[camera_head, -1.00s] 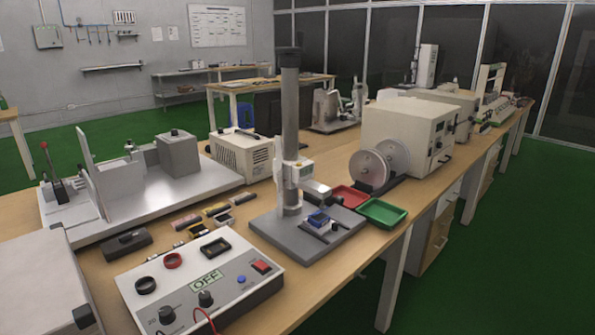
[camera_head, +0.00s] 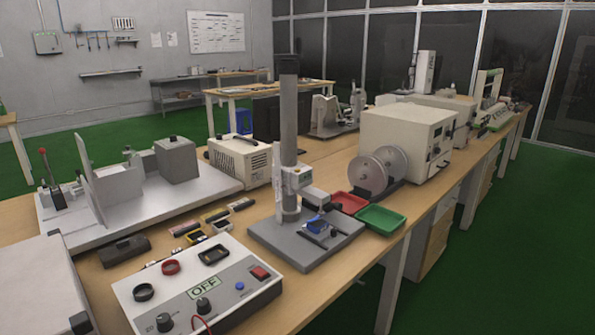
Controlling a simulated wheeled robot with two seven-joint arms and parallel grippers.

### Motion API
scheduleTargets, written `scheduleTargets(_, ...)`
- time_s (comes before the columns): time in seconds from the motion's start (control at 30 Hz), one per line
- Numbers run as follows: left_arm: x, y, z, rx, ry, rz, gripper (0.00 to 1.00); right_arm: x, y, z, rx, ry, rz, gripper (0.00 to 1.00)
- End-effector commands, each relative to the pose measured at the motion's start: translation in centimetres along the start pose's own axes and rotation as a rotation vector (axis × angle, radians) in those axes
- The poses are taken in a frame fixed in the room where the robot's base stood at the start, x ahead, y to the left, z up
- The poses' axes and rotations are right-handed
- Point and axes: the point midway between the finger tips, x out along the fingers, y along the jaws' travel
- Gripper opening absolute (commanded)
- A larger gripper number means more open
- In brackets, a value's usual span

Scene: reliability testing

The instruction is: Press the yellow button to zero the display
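A measuring stand with a tall grey column (camera_head: 289,115) rises from a flat grey base (camera_head: 272,234) near the middle of the table. A small white gauge head (camera_head: 298,179) is mounted on the column and seems to carry the display. The yellow button is too small to make out on it. A small blue block (camera_head: 317,226) and dark parts sit on the base under the gauge's arm. Neither of my grippers is in view.
A control box (camera_head: 240,307) with knobs and an OFF label stands in front. A red tray (camera_head: 350,201) and a green tray (camera_head: 384,217) lie right of the stand. A beige machine (camera_head: 411,138) is behind them. A grey fixture plate (camera_head: 125,222) fills the left.

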Motion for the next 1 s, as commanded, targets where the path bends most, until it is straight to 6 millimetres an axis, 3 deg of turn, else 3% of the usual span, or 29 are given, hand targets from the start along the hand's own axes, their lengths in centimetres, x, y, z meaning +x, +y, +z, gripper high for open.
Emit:
scheduleTargets(0.13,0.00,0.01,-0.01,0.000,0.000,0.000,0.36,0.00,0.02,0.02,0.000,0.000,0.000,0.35)
scheduleTargets(0.3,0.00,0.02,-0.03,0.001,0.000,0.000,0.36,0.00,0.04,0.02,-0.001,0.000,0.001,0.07)
scheduleTargets(0.37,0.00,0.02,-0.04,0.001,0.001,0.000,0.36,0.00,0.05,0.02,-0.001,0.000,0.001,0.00)
scheduleTargets(1.0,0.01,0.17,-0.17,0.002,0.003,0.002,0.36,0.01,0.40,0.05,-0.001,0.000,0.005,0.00)
